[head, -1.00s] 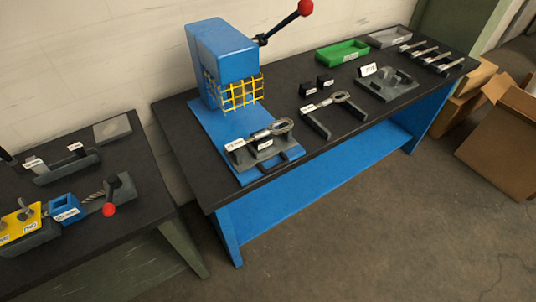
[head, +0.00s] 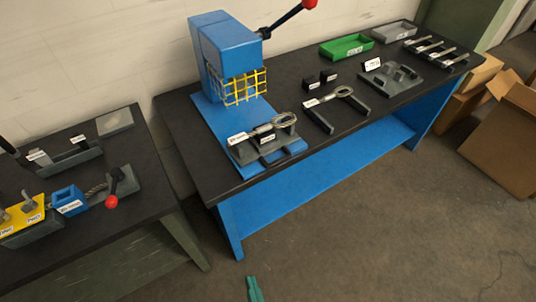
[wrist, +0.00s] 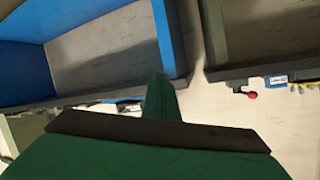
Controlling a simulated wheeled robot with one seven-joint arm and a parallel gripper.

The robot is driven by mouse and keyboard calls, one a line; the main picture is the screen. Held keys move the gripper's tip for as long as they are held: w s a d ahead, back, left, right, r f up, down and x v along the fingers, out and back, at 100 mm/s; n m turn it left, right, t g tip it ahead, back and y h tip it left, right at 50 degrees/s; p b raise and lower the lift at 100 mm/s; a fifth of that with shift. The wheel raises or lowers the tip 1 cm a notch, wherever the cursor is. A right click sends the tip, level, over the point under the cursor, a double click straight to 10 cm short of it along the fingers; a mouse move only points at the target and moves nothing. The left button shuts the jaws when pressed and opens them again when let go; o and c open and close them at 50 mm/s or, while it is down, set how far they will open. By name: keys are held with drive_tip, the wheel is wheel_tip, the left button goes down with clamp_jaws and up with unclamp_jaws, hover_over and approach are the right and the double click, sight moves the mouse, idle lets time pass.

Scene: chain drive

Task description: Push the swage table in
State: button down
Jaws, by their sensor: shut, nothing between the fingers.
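The blue press (head: 226,55) stands on the blue-legged bench, with a yellow mesh guard (head: 244,87) on its front. The grey swage table (head: 268,158) sits on the front part of the press's blue base plate, out in front of the guard. A cable piece with an eye (head: 280,122) and white labels lies on it. A dark handle at its front edge is small and hard to make out. My gripper (head: 253,285) shows as a green tip at the bottom edge, apart from the bench and in front of it. It is shut and empty, and also fills the lower wrist view (wrist: 160,82).
A red-knobbed lever (head: 309,4) sticks out from the press top. Right of the swage table lie another cable piece (head: 342,93), small black blocks and a green tray (head: 346,47). A second bench with a red-knobbed fixture (head: 111,202) stands left. The floor in front is clear.

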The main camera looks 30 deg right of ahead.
drive_tip(key=w+d+r+m, duration=0.2)
drive_tip(key=w+d+m, duration=0.7)
drive_tip(key=w+d, duration=0.35)
drive_tip(key=w+d+r+m+y, duration=0.2)
drive_tip(key=w+d+r+y, duration=0.1)
drive_tip(key=d+r, duration=0.6)
wheel_tip(320, 180, up, 4)
drive_tip(key=shift+w+f+t, duration=0.25)
drive_tip(key=shift+w+t, duration=0.05)
drive_tip(key=shift+w, duration=0.55)
drive_tip(key=shift+w, duration=0.1)
approach(262, 149)
drive_tip(key=x, duration=0.5)
drive_tip(key=shift+f, duration=0.2)
drive_tip(key=shift+w, duration=0.5)
